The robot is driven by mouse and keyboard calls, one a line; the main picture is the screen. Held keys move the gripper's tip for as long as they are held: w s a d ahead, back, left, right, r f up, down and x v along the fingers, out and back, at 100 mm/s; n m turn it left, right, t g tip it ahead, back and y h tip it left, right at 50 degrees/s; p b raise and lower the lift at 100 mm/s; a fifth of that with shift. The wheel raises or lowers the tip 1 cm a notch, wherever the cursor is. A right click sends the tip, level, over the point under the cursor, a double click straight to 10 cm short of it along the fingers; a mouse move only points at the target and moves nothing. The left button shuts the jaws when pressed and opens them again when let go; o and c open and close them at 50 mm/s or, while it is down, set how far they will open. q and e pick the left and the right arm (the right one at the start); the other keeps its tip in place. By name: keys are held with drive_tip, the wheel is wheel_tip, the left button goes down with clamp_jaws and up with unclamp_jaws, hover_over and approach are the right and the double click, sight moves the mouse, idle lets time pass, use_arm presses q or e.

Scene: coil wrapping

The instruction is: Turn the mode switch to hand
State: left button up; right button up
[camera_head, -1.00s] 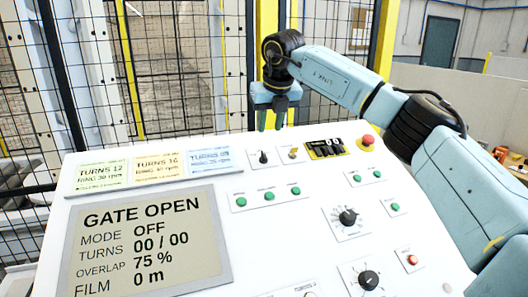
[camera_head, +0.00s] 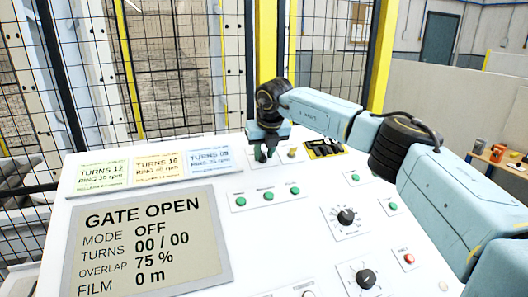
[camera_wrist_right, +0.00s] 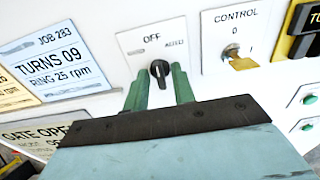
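The mode switch is a small black knob (camera_wrist_right: 159,70) on a white plate marked OFF at the top and AUTO at the right; the left mark is too small to read. Its pointer is roughly upright, towards OFF. My right gripper (camera_wrist_right: 162,90) has its two green fingers on either side of the knob, with small gaps showing, so it looks open. In the head view my right gripper (camera_head: 264,155) points down at the panel and mostly hides the knob. The display (camera_head: 145,240) reads GATE OPEN and MODE OFF. My left gripper is not in view.
A yellow key switch (camera_wrist_right: 240,62) marked CONTROL sits just right of the mode switch. Job cards (camera_head: 210,160) lie to the left. Green buttons (camera_head: 268,196) and black dials (camera_head: 346,217) are nearer on the panel. A mesh fence stands behind.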

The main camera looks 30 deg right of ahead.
clamp_jaws()
drive_tip(key=shift+r+n+p, duration=0.1)
drive_tip(key=shift+n+p, duration=0.2)
drive_tip(key=shift+n, duration=0.1)
drive_tip(key=n+p, duration=0.1)
drive_tip(key=n, duration=0.1)
drive_tip(key=shift+n, duration=0.4)
drive_tip(key=shift+n+p, duration=0.95)
drive_tip(key=shift+n, duration=1.65)
drive_tip(key=shift+o, duration=0.9)
unclamp_jaws()
drive_tip(key=shift+a, duration=0.1)
